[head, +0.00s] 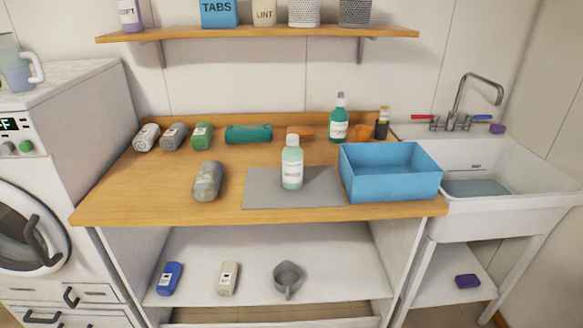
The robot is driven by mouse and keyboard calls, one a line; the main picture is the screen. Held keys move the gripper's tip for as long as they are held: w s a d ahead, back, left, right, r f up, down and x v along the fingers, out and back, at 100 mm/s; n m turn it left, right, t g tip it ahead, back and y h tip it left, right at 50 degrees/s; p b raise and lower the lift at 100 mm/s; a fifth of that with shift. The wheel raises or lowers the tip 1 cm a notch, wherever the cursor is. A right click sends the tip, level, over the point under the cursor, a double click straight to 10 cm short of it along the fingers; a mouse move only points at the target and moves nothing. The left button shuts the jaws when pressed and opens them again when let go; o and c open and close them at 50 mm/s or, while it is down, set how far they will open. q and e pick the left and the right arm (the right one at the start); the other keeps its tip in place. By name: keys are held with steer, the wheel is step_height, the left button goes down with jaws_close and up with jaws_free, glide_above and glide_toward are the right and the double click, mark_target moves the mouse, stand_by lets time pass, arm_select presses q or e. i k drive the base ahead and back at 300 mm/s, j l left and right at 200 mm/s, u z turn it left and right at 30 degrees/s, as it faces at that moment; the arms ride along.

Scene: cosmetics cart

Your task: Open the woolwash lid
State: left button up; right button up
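A pale green bottle (292,170) with a white lid (292,141) stands upright on the grey mat (322,195) on the wooden worktop. It has a white label too small to read, so I cannot be sure it is the woolwash. Its lid appears closed. A darker green bottle (339,122) with a grey top stands at the back of the worktop; its label is also unclear. Neither of my grippers is in view.
A blue open bin (391,187) stands just right of the mat. A grey speckled roll (208,181) lies to its left. Several rolled items and small bottles line the back. A washing machine (32,233) is left, a sink (486,185) right, a shelf (257,34) above.

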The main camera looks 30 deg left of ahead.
mark_target(292, 137)
steer(key=l+u, duration=0.2)
steer(key=u, duration=0.75)
steer(key=i+l, duration=0.05)
